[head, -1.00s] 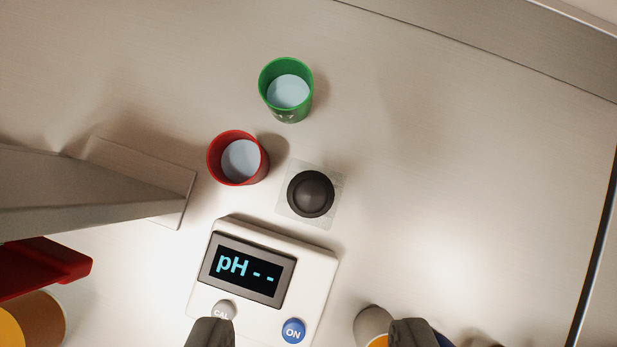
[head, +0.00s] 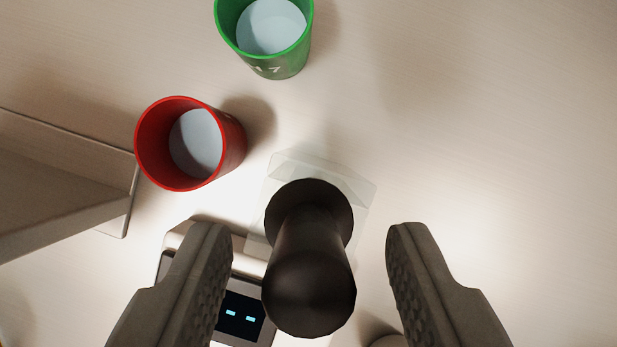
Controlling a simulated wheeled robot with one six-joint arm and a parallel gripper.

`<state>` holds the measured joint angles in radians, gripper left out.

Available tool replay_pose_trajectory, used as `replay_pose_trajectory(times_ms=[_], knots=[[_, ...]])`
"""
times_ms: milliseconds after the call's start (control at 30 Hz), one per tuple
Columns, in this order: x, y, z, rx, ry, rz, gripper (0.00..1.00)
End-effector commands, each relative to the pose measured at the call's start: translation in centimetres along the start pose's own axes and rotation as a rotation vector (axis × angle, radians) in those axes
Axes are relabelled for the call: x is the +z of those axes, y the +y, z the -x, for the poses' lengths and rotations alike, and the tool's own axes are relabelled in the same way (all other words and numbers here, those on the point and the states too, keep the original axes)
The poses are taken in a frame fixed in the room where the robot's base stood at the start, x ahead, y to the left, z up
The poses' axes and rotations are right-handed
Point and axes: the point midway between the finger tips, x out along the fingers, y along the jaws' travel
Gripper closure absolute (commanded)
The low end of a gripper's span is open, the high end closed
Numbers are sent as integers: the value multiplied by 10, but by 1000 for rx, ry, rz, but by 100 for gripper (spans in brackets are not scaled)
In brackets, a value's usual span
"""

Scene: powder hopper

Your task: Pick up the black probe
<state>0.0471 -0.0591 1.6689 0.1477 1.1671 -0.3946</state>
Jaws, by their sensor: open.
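The black probe (head: 310,265) stands in a clear, see-through holder (head: 345,180), seen from above and a little behind its top. My gripper (head: 308,240) is open, with one finger to the left of the probe and one to the right. There is a gap between each finger and the probe, wider on the right. The probe's lower end is hidden beneath its wide collar and body.
A red cup (head: 185,145) with pale liquid stands to the left of the holder. A green cup (head: 268,40) is farther back. The pH meter (head: 245,315) lies below, partly hidden by my left finger and the probe. A grey bracket (head: 65,185) is at left.

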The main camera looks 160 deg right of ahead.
Motion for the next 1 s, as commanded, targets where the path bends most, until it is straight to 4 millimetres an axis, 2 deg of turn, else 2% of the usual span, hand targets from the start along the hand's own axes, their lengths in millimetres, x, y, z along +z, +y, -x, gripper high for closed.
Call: replay_pose_trajectory(times_ms=[133, 367, 500, 600, 867, 1000], knots=[[1, 0, -16, 0, -1, 0, 54], [0, 0, -17, 0, 1, 0, 54], [0, 0, -17, 0, 1, 0, 81], [0, 0, -17, 0, 1, 0, 96], [0, 0, -16, 1, 1, 0, 96], [-3, 0, -9, 1, 3, 0, 96]])
